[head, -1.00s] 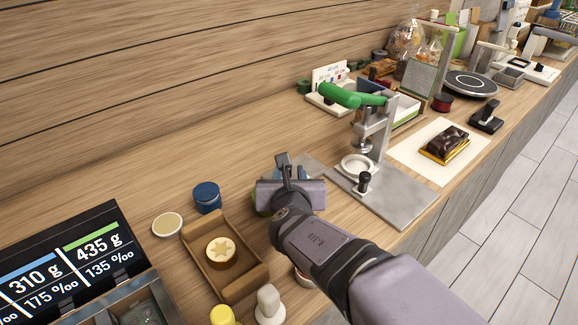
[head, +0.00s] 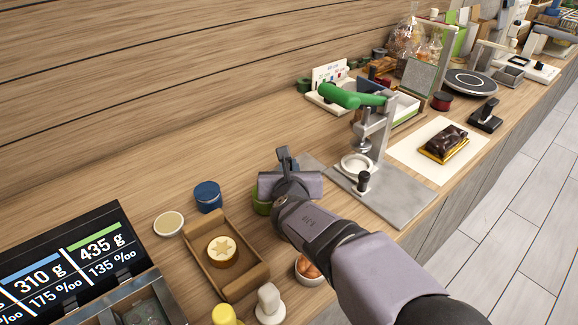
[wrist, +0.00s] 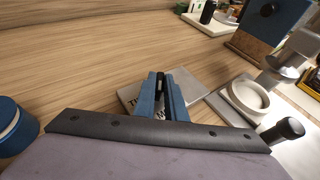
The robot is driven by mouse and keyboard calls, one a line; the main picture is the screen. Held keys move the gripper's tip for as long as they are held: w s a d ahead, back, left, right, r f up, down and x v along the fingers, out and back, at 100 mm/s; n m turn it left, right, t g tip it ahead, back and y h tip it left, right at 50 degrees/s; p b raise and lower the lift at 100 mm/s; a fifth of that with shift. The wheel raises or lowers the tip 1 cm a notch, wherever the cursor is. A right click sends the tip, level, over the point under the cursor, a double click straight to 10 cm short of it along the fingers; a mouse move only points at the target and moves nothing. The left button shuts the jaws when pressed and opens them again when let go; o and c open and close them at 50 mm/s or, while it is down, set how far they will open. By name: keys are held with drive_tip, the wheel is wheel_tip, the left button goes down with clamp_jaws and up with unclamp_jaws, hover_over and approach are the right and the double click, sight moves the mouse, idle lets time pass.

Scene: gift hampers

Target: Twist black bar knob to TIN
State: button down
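My gripper (head: 285,158) points down at a flat grey plate (head: 312,165) left of the press. In the wrist view its two blue fingers (wrist: 163,97) stand a little apart, with a narrow black bar-like piece (wrist: 160,79) showing between them, probably the bar knob. Whether the fingers touch it cannot be made out. The grey plate (wrist: 197,80) lies under and around the fingers. Dark lettering beginning with T shows on its left part, but the rest is hidden by the fingers. In the head view my gripper hides the knob.
The press (head: 372,135) with a green handle and a small black knob (head: 364,181) stands close on the right. Wood behind is clear.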

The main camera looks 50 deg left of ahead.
drive_tip(key=shift+s+r+m+h+p, duration=0.15)
drive_tip(key=shift+m+h+p, duration=0.15)
drive_tip(key=shift+p, duration=0.55)
drive_tip(key=shift+a+t+h+p, duration=0.1)
drive_tip(key=shift+t+h+p, duration=0.2)
drive_tip(key=shift+t+p, duration=0.25)
drive_tip(key=m+p, duration=0.1)
drive_tip(key=p, duration=0.1)
drive_tip(key=m+t+h+p, duration=0.1)
drive_tip(key=shift+s+a+r+h+p, duration=0.1)
drive_tip(key=shift+s+h+p, duration=0.05)
drive_tip(key=shift+h+p, duration=0.2)
drive_tip(key=m+h+p, duration=0.1)
drive_tip(key=m+t+h+p, duration=0.1)
drive_tip(key=shift+a+f+m+t, duration=0.15)
drive_tip(key=shift+f+m+t, duration=0.05)
drive_tip(key=shift+m+t, duration=0.1)
drive_tip(key=shift+m+h+p, duration=0.4)
drive_tip(key=shift+h, duration=0.05)
drive_tip(key=shift+a+m+t+h+p, duration=0.1)
drive_tip(key=shift+m+t+h+p, duration=0.2)
drive_tip(key=shift+m+t+h, duration=0.4)
drive_tip(key=c, duration=1.8)
unclamp_jaws()
drive_tip(key=shift+s, duration=0.1)
